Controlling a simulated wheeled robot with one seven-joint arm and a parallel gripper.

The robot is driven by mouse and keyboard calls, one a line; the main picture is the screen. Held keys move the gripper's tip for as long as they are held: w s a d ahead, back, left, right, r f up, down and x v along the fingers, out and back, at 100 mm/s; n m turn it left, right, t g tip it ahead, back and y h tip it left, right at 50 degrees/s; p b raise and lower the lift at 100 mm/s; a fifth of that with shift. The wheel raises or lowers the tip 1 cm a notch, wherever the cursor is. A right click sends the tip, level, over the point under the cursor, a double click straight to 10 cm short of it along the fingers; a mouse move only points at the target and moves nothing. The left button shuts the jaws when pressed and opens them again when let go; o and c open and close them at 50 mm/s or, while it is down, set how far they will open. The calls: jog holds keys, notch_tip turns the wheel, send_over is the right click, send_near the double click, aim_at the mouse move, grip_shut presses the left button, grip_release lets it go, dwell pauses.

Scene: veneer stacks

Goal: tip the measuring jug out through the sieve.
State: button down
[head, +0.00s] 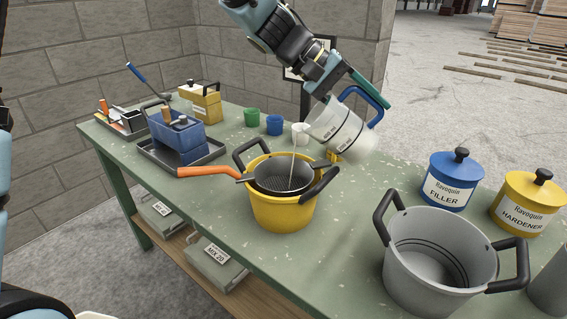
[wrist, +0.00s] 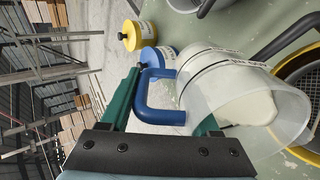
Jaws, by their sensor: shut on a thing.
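The measuring jug (head: 341,128), clear-white with a blue handle, is tilted in the air with its mouth to the left. My gripper (head: 367,92) is shut on its blue handle, which also shows in the wrist view (wrist: 152,95). A thin pale stream (head: 293,157) falls from the jug's lip into the dark mesh sieve (head: 285,180). The sieve has an orange handle and sits in the mouth of a yellow pot (head: 282,213) with black handles. In the wrist view, pale liquid (wrist: 245,108) lies inside the jug toward its mouth, beside the sieve (wrist: 300,72).
A grey pot (head: 440,290), a blue filler tin (head: 450,190) and a yellow hardener tin (head: 525,210) stand at the right. Small cups (head: 273,124) stand behind the yellow pot. A blue caddy (head: 178,138) on a tray is at the left. The front middle of the green table (head: 335,245) is clear.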

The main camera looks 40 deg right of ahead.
jog(key=shift+w+a+r+g+h+b, duration=0.15)
jog(key=shift+g+h+b, duration=0.25)
jog(key=shift+b, duration=0.4)
jog(key=shift+w+a+f+g+h+b, duration=0.1)
jog(key=shift+w+a+g+h+b, duration=0.25)
jog(key=shift+b, duration=0.45)
dwell(0.3)
jog(key=shift+w+a+r+g+h+b, duration=0.2)
jog(key=shift+r+g+h+b, duration=0.15)
jog(key=shift+r, duration=0.1)
jog(key=shift+w+a+r+g+h+b, duration=0.2)
jog(key=shift+r+g, duration=0.1)
jog(key=shift+r, duration=0.15)
dwell(1.6)
jog(key=shift+w+a+r+g+h+b, duration=0.3)
jog(key=shift+w+a+b, duration=0.25)
jog(key=shift+b, duration=0.2)
jog(key=shift+w+a+r+g+h+b, duration=0.3)
jog(key=shift+w+a+b, duration=0.15)
jog(key=shift+b, duration=0.25)
dwell(0.7)
jog(key=shift+w+a+r+g+h+b, duration=0.3)
jog(key=shift+w+b, duration=0.05)
jog(key=shift+b, duration=0.45)
